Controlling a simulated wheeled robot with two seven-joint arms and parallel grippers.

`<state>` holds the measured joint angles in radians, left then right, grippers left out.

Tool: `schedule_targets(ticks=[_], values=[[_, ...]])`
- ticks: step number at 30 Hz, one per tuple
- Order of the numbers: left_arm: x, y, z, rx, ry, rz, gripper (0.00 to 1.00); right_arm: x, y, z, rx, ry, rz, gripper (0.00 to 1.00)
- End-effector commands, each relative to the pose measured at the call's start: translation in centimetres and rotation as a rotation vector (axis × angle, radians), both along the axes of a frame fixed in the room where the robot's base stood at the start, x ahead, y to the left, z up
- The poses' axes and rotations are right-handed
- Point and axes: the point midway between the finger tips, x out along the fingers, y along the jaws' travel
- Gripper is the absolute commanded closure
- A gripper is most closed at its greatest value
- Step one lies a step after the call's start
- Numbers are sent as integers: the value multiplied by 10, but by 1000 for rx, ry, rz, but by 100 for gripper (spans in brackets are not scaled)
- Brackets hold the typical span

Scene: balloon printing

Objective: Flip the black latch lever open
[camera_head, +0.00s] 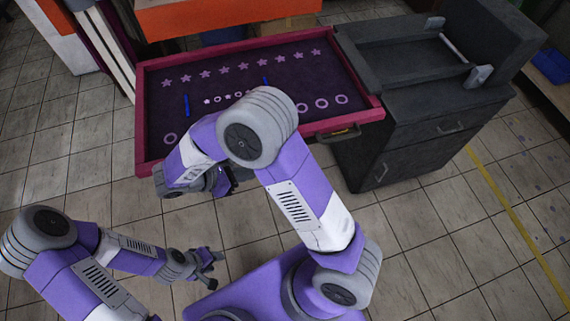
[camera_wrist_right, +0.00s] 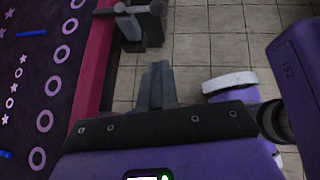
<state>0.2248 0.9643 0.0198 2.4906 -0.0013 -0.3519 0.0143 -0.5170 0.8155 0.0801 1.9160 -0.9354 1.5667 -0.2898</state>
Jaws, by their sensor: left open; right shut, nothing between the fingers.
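A dark handle-like lever (camera_head: 338,133) sticks out from the front edge of the pink-framed printing table, near its right corner. In the right wrist view a black block with a grey bar (camera_wrist_right: 140,22) stands against the pink frame; I cannot tell if it is the same part. My right gripper (camera_wrist_right: 156,84) is shut and empty, its fingertips short of that block, with floor behind them. In the head view the right gripper (camera_head: 232,182) is partly hidden under my own arm, by the table's front edge. My left gripper (camera_head: 214,270) is open and empty over the floor.
The pink frame (camera_head: 143,120) holds a dark purple sheet with stars, rings and blue strips. A black cabinet (camera_head: 420,135) stands on the right. Orange and white furniture stands behind. The floor in front is clear, with a yellow line at right.

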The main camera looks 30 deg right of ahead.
Motion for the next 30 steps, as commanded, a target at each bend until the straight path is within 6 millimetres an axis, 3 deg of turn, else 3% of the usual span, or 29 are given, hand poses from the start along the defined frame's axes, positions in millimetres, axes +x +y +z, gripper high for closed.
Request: schedule_targets(ticks=[8,21,30], values=[[0,0,-4,0,0,0,57,-1,-14,-11,-1,3,-5,100],[0,0,-20,0,0,0,57,-5,-86,-64,1,3,-6,100],[0,0,-20,0,0,0,57,-5,-117,-54,2,1,-4,100]])
